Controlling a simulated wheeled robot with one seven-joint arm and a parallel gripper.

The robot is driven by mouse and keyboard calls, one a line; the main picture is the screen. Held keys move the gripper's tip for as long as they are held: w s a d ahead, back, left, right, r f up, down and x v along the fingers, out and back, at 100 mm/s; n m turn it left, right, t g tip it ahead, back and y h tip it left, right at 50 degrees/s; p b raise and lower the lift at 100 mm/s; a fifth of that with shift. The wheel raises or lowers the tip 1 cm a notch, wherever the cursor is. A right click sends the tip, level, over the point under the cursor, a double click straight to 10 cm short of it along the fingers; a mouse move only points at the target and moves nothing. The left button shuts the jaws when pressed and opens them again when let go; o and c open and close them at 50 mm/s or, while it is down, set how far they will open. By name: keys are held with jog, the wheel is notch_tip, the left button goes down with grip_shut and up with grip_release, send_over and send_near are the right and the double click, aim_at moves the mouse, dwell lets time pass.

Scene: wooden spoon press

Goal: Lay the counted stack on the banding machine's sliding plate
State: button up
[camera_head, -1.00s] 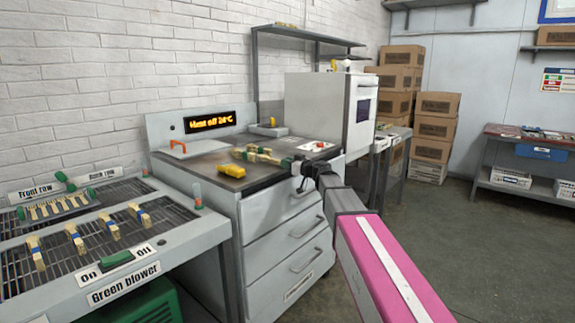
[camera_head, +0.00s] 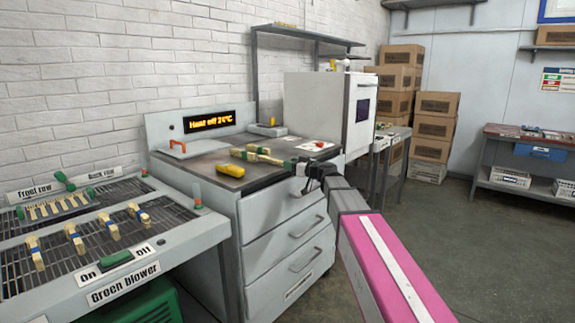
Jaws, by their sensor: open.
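Pale wooden pieces with green parts (camera_head: 262,156) lie on the dark top of the grey drawer bench (camera_head: 205,178). I cannot tell how many are stacked. My gripper (camera_head: 301,170) is at the right front edge of this bench, to the right of the wooden pieces. It is small and dark in the head view; it is open, and I see nothing held in it. No sliding plate can be made out clearly, and I cannot tell which machine is the banding machine.
A yellow block (camera_head: 230,169) lies at the bench's front edge. An orange handle (camera_head: 177,145) stands by the lit display (camera_head: 209,121). A white cabinet (camera_head: 328,108) stands behind. The green blower table (camera_head: 75,245) holds several wooden spoons at left. The floor at right is clear.

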jog(key=v, duration=0.9)
jog(key=s+d+f+m+g+h, duration=0.2)
jog(key=s+f, duration=0.4)
jog(key=f, duration=0.4)
jog(key=s+d+f+m+g+h, duration=0.2)
jog(key=s+f, duration=0.4)
jog(key=f, duration=0.4)
jog(key=s+d+f+m+g+h, duration=0.2)
jog(key=s+d+f+g+h, duration=0.1)
jog(key=f, duration=0.7)
jog(key=s+g+h, duration=0.1)
jog(key=s+h, duration=0.1)
jog(key=s, duration=0.1)
jog(key=shift+s+d+f+m, duration=0.2)
jog(key=shift+s+f+m, duration=0.1)
jog(key=shift+m, duration=0.1)
jog(key=shift+o, duration=0.7)
jog(key=s+d+f+m+g+h, duration=0.2)
jog(key=s+d+f+m+h, duration=0.1)
jog(key=s+d+f, duration=0.3)
jog(key=shift+s+d+g+h, duration=0.2)
jog(key=shift+s+g+h, duration=0.2)
jog(key=shift+s+h, duration=0.55)
jog(key=shift+o, duration=0.2)
jog(key=shift+s+d+f+m, duration=0.25)
jog(key=shift+d+m, duration=0.05)
jog(key=shift+d, duration=0.05)
